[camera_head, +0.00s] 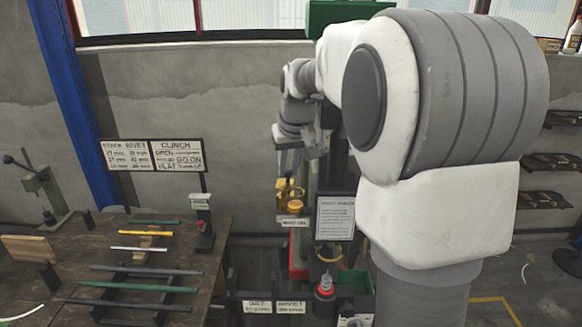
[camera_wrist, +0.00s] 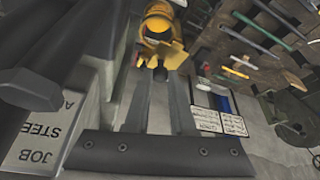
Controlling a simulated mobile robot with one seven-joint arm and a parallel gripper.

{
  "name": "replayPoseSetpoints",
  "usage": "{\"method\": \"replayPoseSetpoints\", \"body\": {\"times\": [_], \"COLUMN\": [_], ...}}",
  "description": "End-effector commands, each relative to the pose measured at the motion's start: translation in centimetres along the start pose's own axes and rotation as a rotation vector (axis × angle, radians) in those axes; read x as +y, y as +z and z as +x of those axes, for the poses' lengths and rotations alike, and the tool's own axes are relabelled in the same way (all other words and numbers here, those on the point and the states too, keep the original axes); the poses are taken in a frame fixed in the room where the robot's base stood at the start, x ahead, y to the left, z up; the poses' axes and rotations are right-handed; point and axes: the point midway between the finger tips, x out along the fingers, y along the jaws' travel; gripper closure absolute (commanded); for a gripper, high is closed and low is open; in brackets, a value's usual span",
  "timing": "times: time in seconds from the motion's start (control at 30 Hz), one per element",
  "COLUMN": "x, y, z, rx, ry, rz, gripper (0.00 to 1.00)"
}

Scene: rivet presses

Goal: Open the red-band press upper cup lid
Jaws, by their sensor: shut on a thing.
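A yellow cup-shaped part (camera_head: 291,194) stands at mid-height near the wall, left of my arm, above a small white label. It also shows at the top of the wrist view (camera_wrist: 158,22), with a dark area on its near side. A yellow flap or tab (camera_wrist: 172,54) juts from it toward my gripper. My gripper (camera_wrist: 164,72) is at this flap, its two long grey fingers closed on it. In the head view my gripper (camera_head: 289,168) hangs just above the yellow part. I cannot tell whether the lid is raised, nor see a clear red band.
A wooden workbench (camera_head: 150,245) with several bars on racks stands at the left. A green hand press (camera_head: 45,190) is at its far left. A white notice board (camera_head: 335,218) stands right of the yellow part. A red-topped device (camera_head: 325,287) is below it, in front.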

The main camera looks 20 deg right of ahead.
Motion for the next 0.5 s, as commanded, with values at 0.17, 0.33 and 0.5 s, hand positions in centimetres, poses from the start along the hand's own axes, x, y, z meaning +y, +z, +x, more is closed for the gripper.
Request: {"method": "replayPoseSetpoints", "body": {"times": [0.17,0.33,0.5], "x": [-0.15,-0.33,-0.41], "y": [-0.18,-0.27,-0.29], "z": [0.02,0.05,0.07], "rx": [0.000,0.001,0.000], "ry": [-0.036,-0.058,-0.067], "rz": [-0.088,-0.141,-0.165], "gripper": [1.00,1.00,1.00]}}
